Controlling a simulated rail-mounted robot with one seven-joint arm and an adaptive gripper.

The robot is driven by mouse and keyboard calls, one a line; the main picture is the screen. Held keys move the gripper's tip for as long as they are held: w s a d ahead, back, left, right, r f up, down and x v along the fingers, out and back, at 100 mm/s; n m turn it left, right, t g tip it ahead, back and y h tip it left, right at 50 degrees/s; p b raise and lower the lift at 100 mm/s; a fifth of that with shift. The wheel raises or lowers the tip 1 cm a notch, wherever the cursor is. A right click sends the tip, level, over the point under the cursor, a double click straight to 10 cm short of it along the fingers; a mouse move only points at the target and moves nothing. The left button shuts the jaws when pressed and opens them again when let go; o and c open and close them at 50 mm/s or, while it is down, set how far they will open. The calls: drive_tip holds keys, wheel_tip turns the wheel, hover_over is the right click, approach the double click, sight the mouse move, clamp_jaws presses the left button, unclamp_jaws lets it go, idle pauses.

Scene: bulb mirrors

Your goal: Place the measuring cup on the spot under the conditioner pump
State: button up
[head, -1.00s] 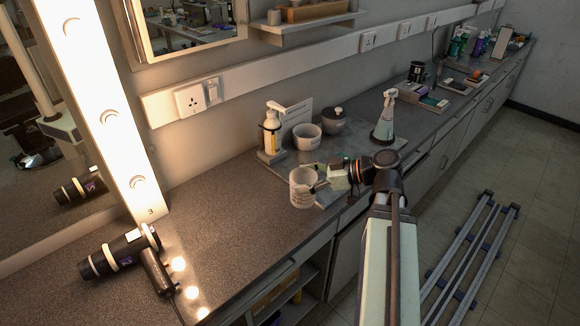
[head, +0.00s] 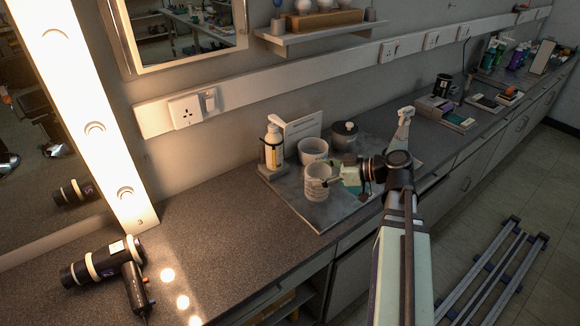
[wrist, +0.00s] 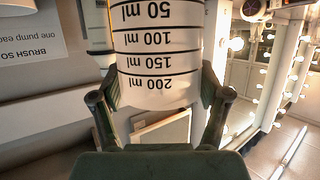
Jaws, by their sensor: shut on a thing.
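The measuring cup (head: 317,187) is white with black ml marks and is held over the grey tray, in front of the white bowl. My gripper (head: 331,181) is shut on its side. In the wrist view the cup (wrist: 158,50) fills the upper middle, its marks upside down, between the fingers (wrist: 160,95). The conditioner pump bottle (head: 273,147) is white with a dark-edged label and stands left of and behind the cup, apart from it. Whether the cup's base touches the tray is unclear.
The grey tray (head: 292,192) also bears a white bowl (head: 313,150), a dark lidded pot (head: 344,134) and a spray bottle (head: 404,125). A sign (head: 302,127) stands behind. A hair dryer (head: 105,262) lies at the left; the counter (head: 215,215) between is clear.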

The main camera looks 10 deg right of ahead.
drive_tip(key=w+a+p, duration=0.2)
drive_tip(key=w+a, duration=0.1)
drive_tip(key=w, duration=0.4)
drive_tip(key=w+a+p, duration=0.2)
drive_tip(key=w+a, duration=0.1)
drive_tip(key=w, duration=0.3)
drive_tip(key=shift+d+f+p, duration=0.1)
drive_tip(key=shift+f+p, duration=0.65)
drive_tip(key=shift+f, duration=2.3)
drive_tip(key=shift+w+f+p, duration=0.1)
drive_tip(key=shift+f+p, duration=0.1)
drive_tip(key=shift+p, duration=0.15)
drive_tip(key=shift+f, duration=0.3)
drive_tip(key=shift+f, duration=0.1)
drive_tip(key=o, duration=1.2)
drive_tip(key=shift+o, duration=0.2)
drive_tip(key=shift+r, duration=0.2)
